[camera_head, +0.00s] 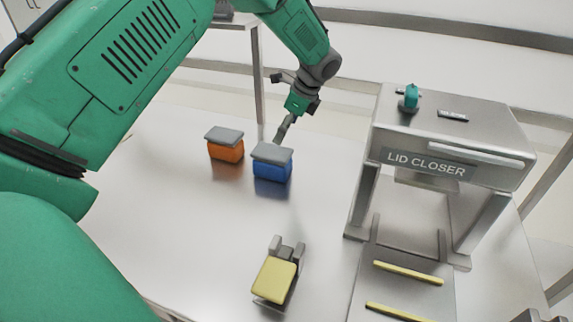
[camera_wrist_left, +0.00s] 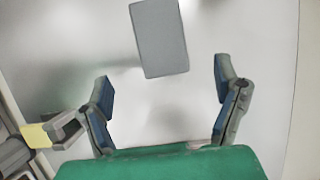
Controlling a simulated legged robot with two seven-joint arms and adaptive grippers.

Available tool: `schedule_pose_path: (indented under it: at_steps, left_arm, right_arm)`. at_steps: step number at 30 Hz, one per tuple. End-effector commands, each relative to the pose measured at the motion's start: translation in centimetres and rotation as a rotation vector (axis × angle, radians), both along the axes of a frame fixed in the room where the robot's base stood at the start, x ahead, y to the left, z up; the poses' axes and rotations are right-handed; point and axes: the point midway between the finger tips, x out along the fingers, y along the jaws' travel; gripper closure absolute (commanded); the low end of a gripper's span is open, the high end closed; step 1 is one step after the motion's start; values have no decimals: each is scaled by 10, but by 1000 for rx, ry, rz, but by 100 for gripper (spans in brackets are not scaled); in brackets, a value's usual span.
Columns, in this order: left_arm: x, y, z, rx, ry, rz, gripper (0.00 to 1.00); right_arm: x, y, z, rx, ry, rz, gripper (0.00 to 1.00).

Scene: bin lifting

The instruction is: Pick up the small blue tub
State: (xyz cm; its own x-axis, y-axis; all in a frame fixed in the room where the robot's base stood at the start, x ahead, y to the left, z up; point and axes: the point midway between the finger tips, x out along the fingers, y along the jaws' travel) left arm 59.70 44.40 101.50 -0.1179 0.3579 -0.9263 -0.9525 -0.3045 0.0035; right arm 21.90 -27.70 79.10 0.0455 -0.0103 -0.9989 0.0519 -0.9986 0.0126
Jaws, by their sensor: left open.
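The small blue tub (camera_head: 272,171) stands upright on the metal table, with a grey lid on top. My left gripper (camera_head: 283,132) is just behind and above it in the head view, apart from it and pointing down. In the left wrist view my left gripper (camera_wrist_left: 162,72) has its two fingers spread wide with nothing between them. A grey lid (camera_wrist_left: 160,35) shows ahead of the fingers; the tub body beneath it is hidden, but it fits the blue tub by position.
An orange tub (camera_head: 225,152) with a grey lid stands close left of the blue one. A yellow-topped grey fixture (camera_head: 273,281) is nearer. The lid closer machine (camera_head: 450,148) stands at right, with yellow strips (camera_head: 408,272) before it. Table between is bare.

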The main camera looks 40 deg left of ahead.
Motion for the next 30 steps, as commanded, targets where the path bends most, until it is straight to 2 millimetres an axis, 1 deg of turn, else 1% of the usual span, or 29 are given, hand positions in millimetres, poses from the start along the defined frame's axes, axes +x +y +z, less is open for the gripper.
schedule_pose_path:
  at_steps: [1,5,12,15,23,27,30]
  left_arm:
    - [1,-2,-4,1,0,-1,17]
    - [0,0,-16,4,5,-1,17]
    - [-4,18,-59,4,5,-2,17]
    - [-5,26,-74,2,5,-2,17]
    - [-9,39,-91,0,4,1,17]
    - [-14,52,-107,0,5,1,17]
    - [-14,55,-119,3,5,-2,17]
  right_arm:
    - [0,0,-3,0,1,0,60]
    - [0,0,-2,0,0,0,60]
    - [0,0,2,0,0,-1,60]
    - [0,0,2,-1,0,-1,60]
    - [0,0,5,0,-1,0,60]
    - [0,0,11,0,-1,0,60]
    - [0,0,11,0,-1,0,60]
